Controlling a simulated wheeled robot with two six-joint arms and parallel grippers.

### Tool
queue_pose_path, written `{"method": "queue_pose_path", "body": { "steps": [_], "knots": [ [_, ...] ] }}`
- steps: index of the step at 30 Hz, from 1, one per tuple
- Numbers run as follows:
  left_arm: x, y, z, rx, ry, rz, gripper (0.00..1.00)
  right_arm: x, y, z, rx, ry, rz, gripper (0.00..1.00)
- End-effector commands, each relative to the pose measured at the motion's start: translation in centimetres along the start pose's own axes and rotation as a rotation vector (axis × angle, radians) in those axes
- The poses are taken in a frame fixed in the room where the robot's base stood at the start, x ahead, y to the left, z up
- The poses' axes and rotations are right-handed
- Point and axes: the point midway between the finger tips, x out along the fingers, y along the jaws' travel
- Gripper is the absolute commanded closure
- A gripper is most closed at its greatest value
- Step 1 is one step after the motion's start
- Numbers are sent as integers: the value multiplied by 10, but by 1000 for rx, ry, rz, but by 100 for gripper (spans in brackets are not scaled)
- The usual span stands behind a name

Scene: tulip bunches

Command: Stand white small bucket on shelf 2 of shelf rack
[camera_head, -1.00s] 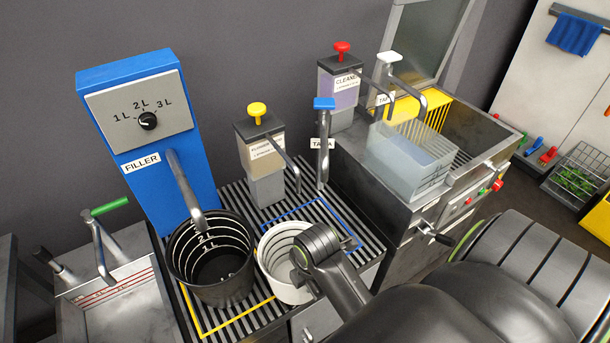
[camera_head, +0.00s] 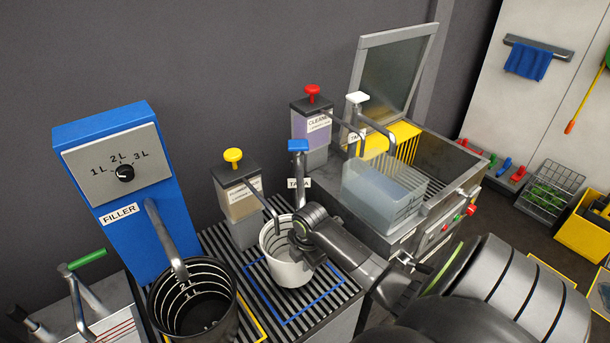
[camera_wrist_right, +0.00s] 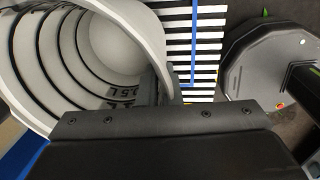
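The white small bucket (camera_head: 285,272) shows in the head view above the slatted grate, with the blue outlined square in front of and below it. It looks raised off the slats. My right gripper (camera_head: 303,232) is at its right rim and appears shut on the wall; the fingertips are largely hidden. In the right wrist view the bucket (camera_wrist_right: 125,25) fills the upper left, showing its inner rings and a 0.5 L mark, with its wall against the gripper. My left gripper is not in view. No shelf rack shows in either view.
A black bucket (camera_head: 158,310) stands under the blue filler (camera_head: 123,190) at left. The blue-handled tap (camera_head: 300,170) and yellow-topped dispenser (camera_head: 238,200) stand close behind the white bucket. A sink with a clear bin (camera_head: 380,192) is to its right. The grate in front is clear.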

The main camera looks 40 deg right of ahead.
Motion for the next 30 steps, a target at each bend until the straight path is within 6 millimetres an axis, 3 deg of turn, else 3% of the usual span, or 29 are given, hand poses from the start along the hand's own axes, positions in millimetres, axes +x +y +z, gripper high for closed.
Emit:
{"method": "queue_pose_path", "body": {
  "steps": [6, 17, 23, 30],
  "knots": [
    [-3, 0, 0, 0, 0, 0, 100, 27, -4, -1, 0, 1, -3, 100],
    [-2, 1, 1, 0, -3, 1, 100, 32, -5, -1, -1, 0, -2, 100],
    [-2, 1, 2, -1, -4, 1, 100, 32, -5, -1, 0, 0, -2, 74],
    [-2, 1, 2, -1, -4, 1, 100, 32, -5, -1, 0, 0, -2, 74]
  ]
}}
